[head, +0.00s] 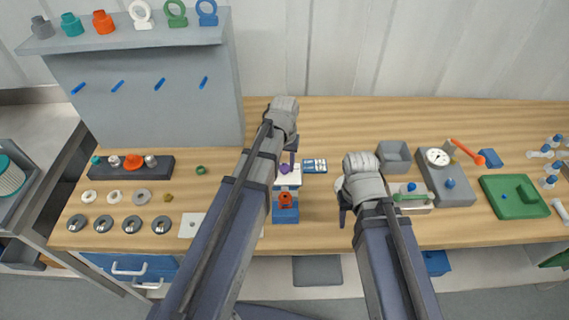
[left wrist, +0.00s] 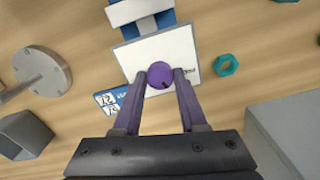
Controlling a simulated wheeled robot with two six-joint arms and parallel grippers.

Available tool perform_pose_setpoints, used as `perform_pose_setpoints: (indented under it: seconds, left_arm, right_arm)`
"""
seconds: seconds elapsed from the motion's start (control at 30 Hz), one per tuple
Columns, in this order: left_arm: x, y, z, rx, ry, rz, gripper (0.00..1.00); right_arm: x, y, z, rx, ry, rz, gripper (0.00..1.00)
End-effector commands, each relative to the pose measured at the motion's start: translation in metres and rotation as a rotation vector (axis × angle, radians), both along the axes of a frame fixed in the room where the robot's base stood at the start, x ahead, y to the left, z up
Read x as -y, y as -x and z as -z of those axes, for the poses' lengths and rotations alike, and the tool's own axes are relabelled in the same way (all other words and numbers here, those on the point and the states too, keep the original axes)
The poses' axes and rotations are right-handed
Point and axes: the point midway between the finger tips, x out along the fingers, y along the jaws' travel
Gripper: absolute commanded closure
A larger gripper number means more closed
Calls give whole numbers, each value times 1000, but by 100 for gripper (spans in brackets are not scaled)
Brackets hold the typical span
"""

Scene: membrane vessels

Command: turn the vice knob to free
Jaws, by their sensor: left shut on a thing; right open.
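The vice (head: 286,213) is a blue and grey block with an orange part on it, near the front of the bench. Behind it is a white plate (head: 287,182) with the purple knob (head: 285,168). My left gripper (head: 290,158) is at the knob. In the left wrist view, the two purple-grey fingers are shut on the round purple knob (left wrist: 160,73), over the white plate (left wrist: 184,50). The knob has a small dark mark at its lower edge. Lettering on the plate is too small to read. My right gripper (head: 344,210) is open and empty, to the right of the vice.
A blue and white card (head: 314,166) lies right of the knob. A green nut (head: 200,170) lies to the left. A grey tray (head: 394,156) and a gauge block (head: 445,180) stand on the right. A tall grey rack (head: 150,100) stands at the back left.

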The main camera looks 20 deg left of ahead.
Motion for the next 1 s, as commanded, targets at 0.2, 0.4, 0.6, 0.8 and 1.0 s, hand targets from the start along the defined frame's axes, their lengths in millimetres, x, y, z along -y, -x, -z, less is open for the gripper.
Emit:
perform_pose_setpoints:
  seconds: [0.2,0.4,0.6,0.8,1.0]
  left_arm:
    - [0,0,0,0,0,-205,100]
    - [0,0,0,0,0,-377,100]
    - [0,0,0,0,0,-517,100]
    - [0,0,0,0,0,-612,100]
    - [0,0,0,0,0,-664,100]
  right_arm:
    - [0,0,0,0,0,0,50]
    - [0,0,0,0,0,0,50]
    - [0,0,0,0,0,0,50]
    - [0,0,0,0,0,0,50]
    - [0,0,0,0,0,0,50]
